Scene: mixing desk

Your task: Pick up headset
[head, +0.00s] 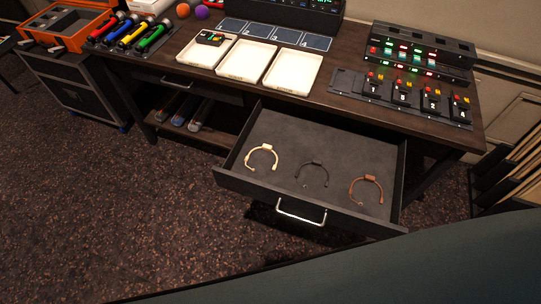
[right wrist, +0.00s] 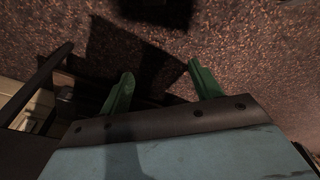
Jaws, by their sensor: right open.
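Three headsets lie apart in the open drawer (head: 240,184) in the head view. A cream headset (head: 262,158) is on the left, a black headset (head: 313,173) in the middle, and a reddish-brown headset (head: 367,190) on the right. The black one stands out little from the dark drawer floor. My right gripper (right wrist: 160,88) shows in the right wrist view with its two green fingers wide apart and nothing between them. It points toward the speckled floor. Neither gripper shows in the head view, and my left gripper is in no view.
The drawer, with a metal handle (head: 301,212), sticks out from the desk (head: 345,50). White trays (head: 243,60), colored flashlights (head: 135,32) and a switch panel (head: 400,97) are on the desktop. An orange case (head: 68,25) is at the far left. Floor in front is clear.

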